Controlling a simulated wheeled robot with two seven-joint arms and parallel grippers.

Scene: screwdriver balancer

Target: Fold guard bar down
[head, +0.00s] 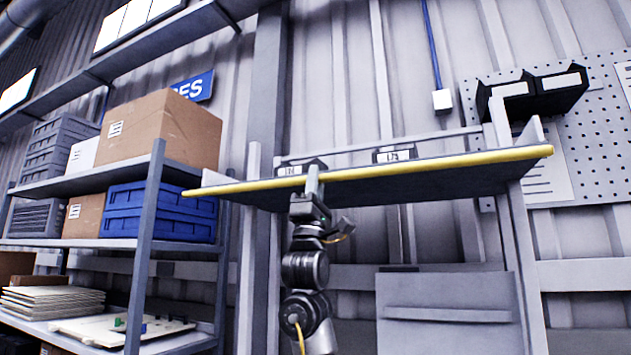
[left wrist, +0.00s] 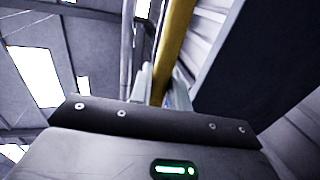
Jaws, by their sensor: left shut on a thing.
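The yellow guard bar (head: 430,165) runs along the front edge of a dark shelf board, from the left end to the right end. My left gripper (head: 314,178) reaches up from below and is shut on the bar, left of its middle. In the left wrist view the bar (left wrist: 175,40) passes between the two fingers of my left gripper (left wrist: 160,88). My right gripper is in neither view.
The shelf board (head: 400,188) has small labelled bins (head: 395,155) behind the bar. A rack at the left holds a cardboard box (head: 165,130) and a blue crate (head: 160,212). Black bins (head: 535,92) hang at the right. A grey panel (head: 445,310) stands below the shelf.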

